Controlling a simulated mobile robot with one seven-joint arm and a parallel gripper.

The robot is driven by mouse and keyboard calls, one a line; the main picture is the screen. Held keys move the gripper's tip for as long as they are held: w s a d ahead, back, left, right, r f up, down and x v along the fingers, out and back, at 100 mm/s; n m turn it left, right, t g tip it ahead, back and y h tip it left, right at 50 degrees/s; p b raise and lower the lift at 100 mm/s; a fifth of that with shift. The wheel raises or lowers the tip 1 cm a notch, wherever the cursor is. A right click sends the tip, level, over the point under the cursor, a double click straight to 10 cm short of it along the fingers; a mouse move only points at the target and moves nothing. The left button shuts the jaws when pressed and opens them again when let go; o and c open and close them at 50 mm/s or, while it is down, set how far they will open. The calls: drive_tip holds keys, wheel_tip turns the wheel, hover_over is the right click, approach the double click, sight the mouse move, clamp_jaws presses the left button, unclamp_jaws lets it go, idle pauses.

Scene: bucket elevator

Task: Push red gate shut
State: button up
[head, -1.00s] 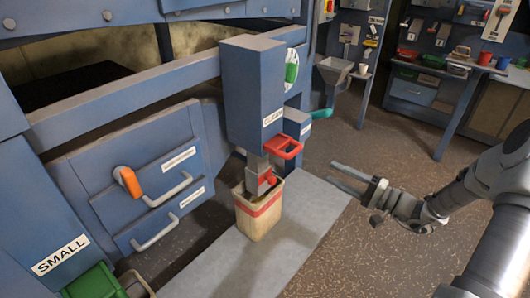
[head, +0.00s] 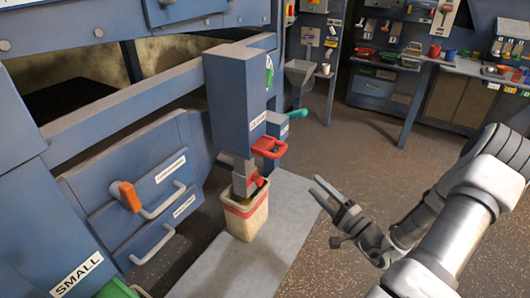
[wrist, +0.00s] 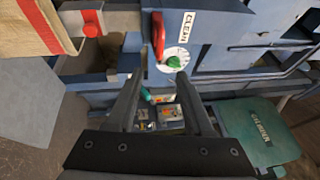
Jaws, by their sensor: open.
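The red gate handle (head: 269,147) sticks out from the blue column (head: 236,100) marked CLEAN, above the bucket. In the wrist view the red handle (wrist: 158,36) lies beyond the fingertips, beside the CLEAN label. A smaller red piece (head: 259,182) shows at the spout below; whether it belongs to the gate I cannot tell. My gripper (head: 317,190) is open and empty, to the right of and lower in the picture than the handle, apart from it. Its fingers (wrist: 163,68) also show in the wrist view, pointing toward the column.
A cream bucket with a red band (head: 246,218) stands under the spout on a grey plate (head: 280,215). A teal handle (head: 298,114) sticks out behind the column. An orange-gripped handle (head: 130,196) is on the left panel. Brown floor to the right is clear.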

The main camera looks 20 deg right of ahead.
sight(281, 149)
drive_tip(key=b+x, duration=0.1)
drive_tip(key=x, duration=1.6)
drive_tip(key=shift+w, duration=0.2)
drive_tip(key=shift+c, duration=0.2)
clamp_jaws()
idle(0.6)
